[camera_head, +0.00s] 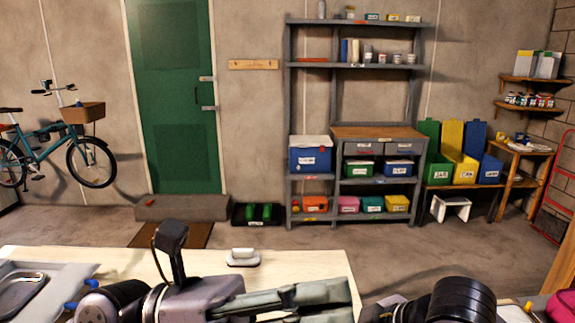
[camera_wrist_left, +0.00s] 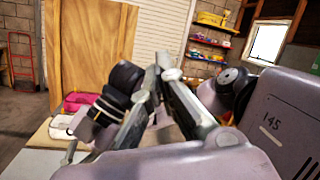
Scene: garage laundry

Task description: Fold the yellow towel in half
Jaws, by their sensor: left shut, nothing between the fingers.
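I cannot make out the yellow towel in either view. My left gripper (camera_head: 338,292) reaches in low over the pale table (camera_head: 95,262) in the head view, its long grey fingers pointing right. In the left wrist view my left gripper (camera_wrist_left: 160,75) has its fingers together with nothing between them. Dark round parts of my right arm show at the lower right of the head view, but its fingers do not show. My arms hide much of the near tabletop.
A white-handled, iron-like object (camera_head: 243,258) stands at the table's far edge. A pink item (camera_head: 562,305) lies at the lower right; a pink item (camera_wrist_left: 80,100) also shows in the left wrist view. A grey tray-like item (camera_head: 25,290) is at the left. Shelves (camera_head: 355,130) stand beyond open floor.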

